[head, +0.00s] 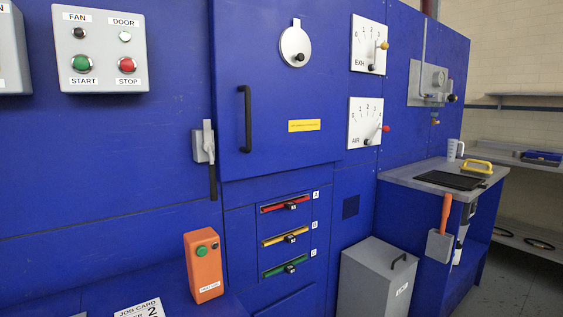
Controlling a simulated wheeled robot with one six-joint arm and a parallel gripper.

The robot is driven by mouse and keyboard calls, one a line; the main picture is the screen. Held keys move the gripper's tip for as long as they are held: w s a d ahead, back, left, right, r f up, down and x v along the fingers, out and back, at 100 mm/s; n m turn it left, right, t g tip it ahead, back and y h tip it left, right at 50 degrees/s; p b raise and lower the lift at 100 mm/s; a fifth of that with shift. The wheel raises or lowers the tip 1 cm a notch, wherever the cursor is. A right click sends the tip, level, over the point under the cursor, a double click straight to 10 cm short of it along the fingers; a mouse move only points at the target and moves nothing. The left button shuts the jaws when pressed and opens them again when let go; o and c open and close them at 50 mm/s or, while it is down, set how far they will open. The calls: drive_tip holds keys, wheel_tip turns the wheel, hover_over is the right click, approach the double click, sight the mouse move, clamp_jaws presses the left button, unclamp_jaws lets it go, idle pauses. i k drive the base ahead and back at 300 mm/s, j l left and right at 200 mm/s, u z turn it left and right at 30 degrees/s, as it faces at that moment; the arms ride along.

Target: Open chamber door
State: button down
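The chamber door (275,90) is a blue panel in the blue machine front, upper middle of the view. It looks shut, flush with its surround. A black vertical bar handle (246,119) is on its left part. A grey latch (205,144) sits at the door's left edge, with a black lever (212,182) hanging straight down. Whether the latch is engaged I cannot tell. The door also carries a yellow label (304,125) and a round silver cover (295,46) at its upper right. My gripper does not show in this view.
A grey button box (101,50) is at upper left. An orange control box (204,266) stands below the latch. Red, yellow and green sliders (285,203) sit under the door. EXH (369,44) and AIR dials are right. A grey bin (378,280) and side counter (415,173) stand lower right.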

sight(271, 115)
drive_tip(key=i+l, duration=0.65)
drive_tip(key=l, duration=0.2)
